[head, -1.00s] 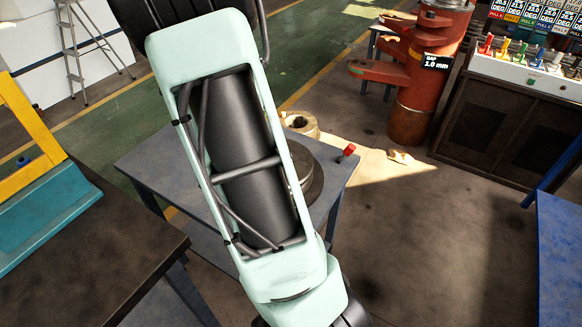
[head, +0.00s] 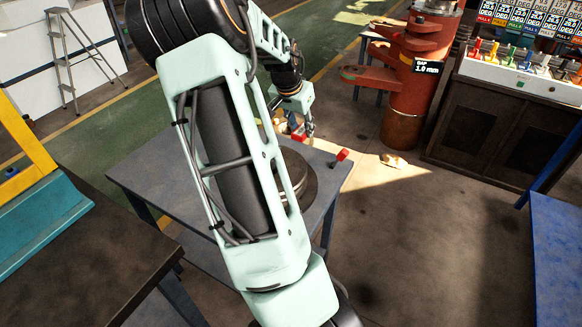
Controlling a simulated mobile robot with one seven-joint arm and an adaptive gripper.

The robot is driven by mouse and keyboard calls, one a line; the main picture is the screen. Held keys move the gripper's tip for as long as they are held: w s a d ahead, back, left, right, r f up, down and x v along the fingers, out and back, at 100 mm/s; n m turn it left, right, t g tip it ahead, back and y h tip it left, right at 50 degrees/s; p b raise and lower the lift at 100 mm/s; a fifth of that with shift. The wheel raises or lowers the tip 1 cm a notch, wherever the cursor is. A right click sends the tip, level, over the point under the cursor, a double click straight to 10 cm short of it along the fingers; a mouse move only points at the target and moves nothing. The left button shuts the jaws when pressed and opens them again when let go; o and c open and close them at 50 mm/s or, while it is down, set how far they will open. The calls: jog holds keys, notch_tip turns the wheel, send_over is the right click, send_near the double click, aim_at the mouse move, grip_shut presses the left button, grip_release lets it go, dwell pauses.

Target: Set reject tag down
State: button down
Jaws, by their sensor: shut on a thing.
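My gripper (head: 304,129) is small in the head view, above the far side of the grey-blue table (head: 150,172). It is shut on a small red piece, which looks like the reject tag (head: 298,134); its shape is partly hidden by the fingers. I cannot tell whether the tag touches anything below it. A dark round disc (head: 300,178) sits on the table, partly hidden behind my arm.
A red knob or handle (head: 341,156) stands at the table's right edge. The orange-red column machine (head: 408,95) is beyond, beside a panel of coloured levers (head: 510,72). A dark bench (head: 90,255) is at left, a blue table (head: 555,240) at right.

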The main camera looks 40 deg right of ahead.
send_over(293, 174)
jog(key=f, duration=0.4)
jog(key=f+p, duration=0.1)
jog(key=f, duration=0.1)
jog(key=shift+s+a, duration=0.1)
jog(key=shift+a, duration=0.25)
jog(key=f, duration=0.3)
jog(key=shift+s+a+f, duration=0.1)
jog(key=shift+s+a, duration=0.15)
jog(key=shift+a, duration=0.1)
jog(key=shift+w+f, duration=0.1)
jog(key=shift+f, duration=0.35)
jog(key=shift+f, duration=0.1)
jog(key=c, duration=1.9)
grip_release()
jog(key=shift+c, duration=0.2)
jog(key=shift+o, duration=0.9)
